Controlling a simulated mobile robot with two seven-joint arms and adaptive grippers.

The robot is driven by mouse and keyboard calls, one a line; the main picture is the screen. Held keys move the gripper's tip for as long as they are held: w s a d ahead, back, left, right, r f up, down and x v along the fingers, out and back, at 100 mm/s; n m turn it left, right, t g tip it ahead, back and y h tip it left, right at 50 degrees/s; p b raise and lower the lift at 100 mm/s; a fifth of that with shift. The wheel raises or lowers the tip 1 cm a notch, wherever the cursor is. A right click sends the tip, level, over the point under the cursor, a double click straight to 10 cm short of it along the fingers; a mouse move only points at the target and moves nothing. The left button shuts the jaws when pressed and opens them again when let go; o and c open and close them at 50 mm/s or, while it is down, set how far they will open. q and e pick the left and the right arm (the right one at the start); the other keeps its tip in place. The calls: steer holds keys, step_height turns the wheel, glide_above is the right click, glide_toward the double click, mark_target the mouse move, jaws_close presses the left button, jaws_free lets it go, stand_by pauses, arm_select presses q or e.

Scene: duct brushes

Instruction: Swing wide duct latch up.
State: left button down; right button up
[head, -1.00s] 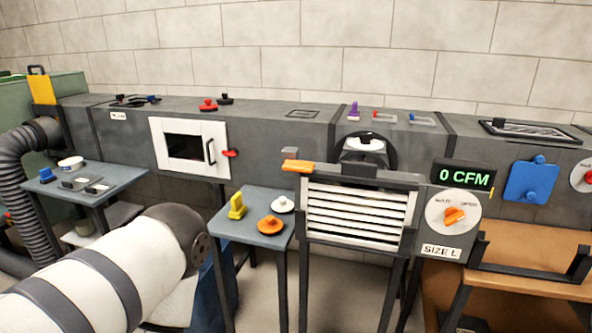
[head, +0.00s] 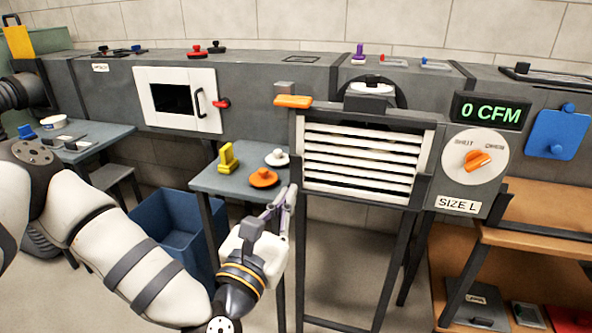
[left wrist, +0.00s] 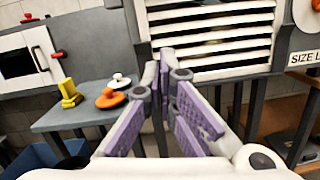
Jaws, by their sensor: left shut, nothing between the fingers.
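A wide grey duct runs along the wall with a white-framed access door (head: 178,99) that has a dark window. A small red latch (head: 221,103) sits at the door's right edge, beside its black handle; it also shows in the left wrist view (left wrist: 59,54). An orange lever (head: 293,101) lies about level at the louvred vent's upper left corner. My left gripper (head: 287,196) is shut and empty, in front of and below the vent's left side, apart from both. Its purple-padded fingers meet in the left wrist view (left wrist: 165,85). My right gripper is not in view.
A small blue-grey table (head: 225,182) with a yellow block (head: 228,158) and orange and white knobbed discs stands left of the gripper. A blue bin (head: 175,225) is on the floor. The louvred vent (head: 365,155), dial (head: 475,158) and wooden shelf (head: 535,228) are at right.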

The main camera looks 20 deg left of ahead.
mark_target(300, 117)
arm_select(q)
steer(key=r, duration=0.1)
steer(key=a+n+y, duration=0.1)
steer(key=r+n+t, duration=0.1)
steer(key=shift+w+a+r, duration=0.3)
steer(key=shift+w+r, duration=0.05)
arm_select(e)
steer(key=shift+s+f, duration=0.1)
arm_select(q)
steer(key=x, duration=1)
steer(key=shift+w+r+p, duration=0.1)
steer(key=shift+w+p, duration=0.05)
steer(key=shift+p, duration=0.25)
steer(key=r, duration=0.2)
steer(key=r+p, duration=0.1)
steer(key=shift+s+r+p, duration=0.2)
steer(key=shift+r+p, duration=0.1)
steer(key=shift+r, duration=0.1)
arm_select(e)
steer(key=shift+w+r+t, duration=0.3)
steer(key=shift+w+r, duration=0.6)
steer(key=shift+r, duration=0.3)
arm_select(q)
steer(key=shift+f, duration=0.1)
